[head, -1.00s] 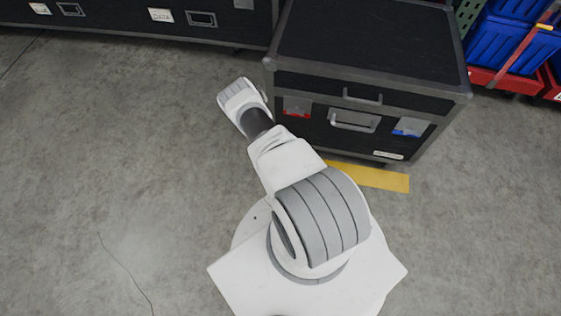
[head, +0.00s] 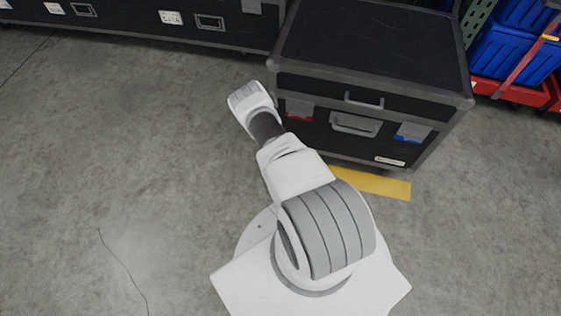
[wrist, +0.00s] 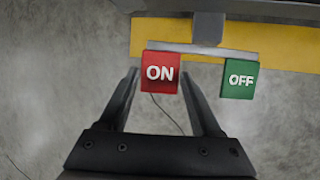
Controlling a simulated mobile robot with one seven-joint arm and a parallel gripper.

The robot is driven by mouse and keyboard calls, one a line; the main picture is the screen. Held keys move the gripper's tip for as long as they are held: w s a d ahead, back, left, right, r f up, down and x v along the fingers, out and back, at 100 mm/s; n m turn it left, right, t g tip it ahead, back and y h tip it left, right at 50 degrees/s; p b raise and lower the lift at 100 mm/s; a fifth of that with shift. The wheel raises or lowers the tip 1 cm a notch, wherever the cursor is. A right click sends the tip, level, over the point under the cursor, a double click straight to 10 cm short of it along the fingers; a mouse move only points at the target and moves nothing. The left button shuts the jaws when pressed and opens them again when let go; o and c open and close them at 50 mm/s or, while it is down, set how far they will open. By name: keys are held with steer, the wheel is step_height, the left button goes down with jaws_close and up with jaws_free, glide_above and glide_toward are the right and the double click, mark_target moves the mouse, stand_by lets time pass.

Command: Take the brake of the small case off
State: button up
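The small case (head: 365,45) is black with grey metal edges and stands at the upper right of the head view. In the wrist view, a red ON tab (wrist: 160,72) and a green OFF tab (wrist: 240,79) hang side by side from a grey bar (wrist: 205,51). My gripper (wrist: 160,75) is open and empty. In the picture its fingertips lie on either side of the red tab, with the green tab to their right. I cannot tell whether they touch the red tab. The head view hides my gripper behind my arm.
A yellow floor strip (head: 370,183) lies at the case's front edge. A long dark case (head: 140,18) stands along the back left. Blue bins (head: 510,50) on red bases stand at the far right. The concrete floor to the left is clear.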

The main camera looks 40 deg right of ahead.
steer(key=o, duration=0.3)
steer(key=shift+o, duration=0.2)
steer(key=p+v, duration=0.7)
steer(key=v, duration=1)
steer(key=shift+r, duration=0.2)
steer(key=shift+a, duration=0.1)
